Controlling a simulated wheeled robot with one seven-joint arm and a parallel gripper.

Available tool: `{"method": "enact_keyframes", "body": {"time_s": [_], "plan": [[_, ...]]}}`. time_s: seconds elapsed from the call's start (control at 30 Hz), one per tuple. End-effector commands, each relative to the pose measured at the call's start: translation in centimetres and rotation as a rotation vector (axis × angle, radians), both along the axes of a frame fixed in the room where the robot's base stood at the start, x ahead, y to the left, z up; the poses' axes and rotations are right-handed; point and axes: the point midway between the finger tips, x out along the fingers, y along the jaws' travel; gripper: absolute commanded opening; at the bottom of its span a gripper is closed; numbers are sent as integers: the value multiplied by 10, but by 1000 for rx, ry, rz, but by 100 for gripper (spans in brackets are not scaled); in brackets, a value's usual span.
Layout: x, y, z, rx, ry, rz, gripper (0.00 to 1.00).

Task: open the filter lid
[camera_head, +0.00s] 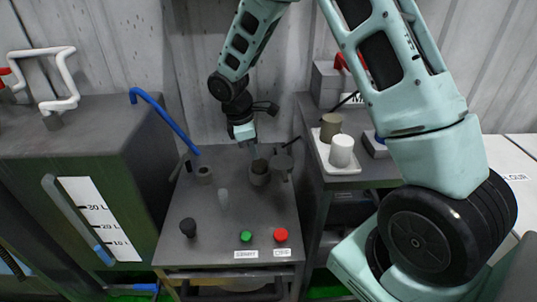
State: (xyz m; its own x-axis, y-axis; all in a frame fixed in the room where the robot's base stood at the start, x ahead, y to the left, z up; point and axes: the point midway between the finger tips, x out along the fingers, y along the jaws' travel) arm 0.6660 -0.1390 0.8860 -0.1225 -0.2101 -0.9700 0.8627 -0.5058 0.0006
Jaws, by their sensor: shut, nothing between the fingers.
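A short dark cylinder (259,176), which looks like the filter housing, stands on the grey cabinet top at its back right. A dark round piece (281,162), which looks like the lid, sits against its right side with a thin handle rising to the right. The housing's top looks uncovered, but it is small and dark, so I cannot be sure. My gripper (254,153) points down just above the housing. It is shut and holds nothing. I cannot tell whether its tips touch the rim or reach inside.
The cabinet top (215,225) carries a black knob (188,228), a green button (246,236) and a red button (281,235). A blue pipe (168,120) rises at left beside the green tank (110,210). A white tray (336,160) with two cups is at right.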

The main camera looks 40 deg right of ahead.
Motion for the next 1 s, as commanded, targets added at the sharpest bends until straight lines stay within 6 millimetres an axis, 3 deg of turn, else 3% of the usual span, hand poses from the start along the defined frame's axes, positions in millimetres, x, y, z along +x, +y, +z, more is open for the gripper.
{"method": "enact_keyframes", "body": {"time_s": [0.43, 0.7, 1.0], "plan": [[-13, -20, -85, 0, 5, -3, 0], [-29, -49, -81, 1, -1, -4, 0], [-31, -53, -81, 0, 0, -3, 0]]}}
